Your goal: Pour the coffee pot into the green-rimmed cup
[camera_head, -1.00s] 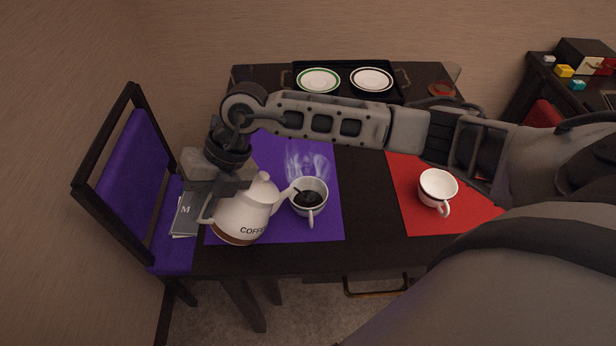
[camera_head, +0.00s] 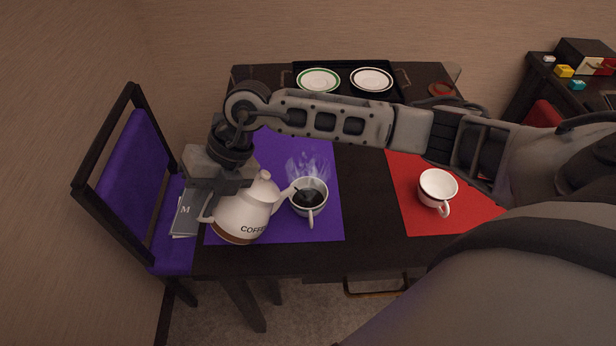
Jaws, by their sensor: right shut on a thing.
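The white coffee pot (camera_head: 243,217) is over the purple mat, tilted with its spout toward the cup on its right. My right gripper (camera_head: 207,197) is shut on the coffee pot at its handle side; the fingertips are partly hidden. The cup on the purple mat (camera_head: 310,205) holds dark coffee, and steam rises above it. The spout tip is at this cup's left rim. I cannot make out its rim colour clearly. A second white cup (camera_head: 436,188) stands empty on the red mat. My left gripper is not in view.
A black tray (camera_head: 400,92) at the back holds a green-rimmed saucer (camera_head: 318,81) and a dark-rimmed saucer (camera_head: 371,80). The purple mat (camera_head: 325,229) and red mat (camera_head: 415,222) lie on the dark table (camera_head: 370,245). A purple chair (camera_head: 132,185) stands at left.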

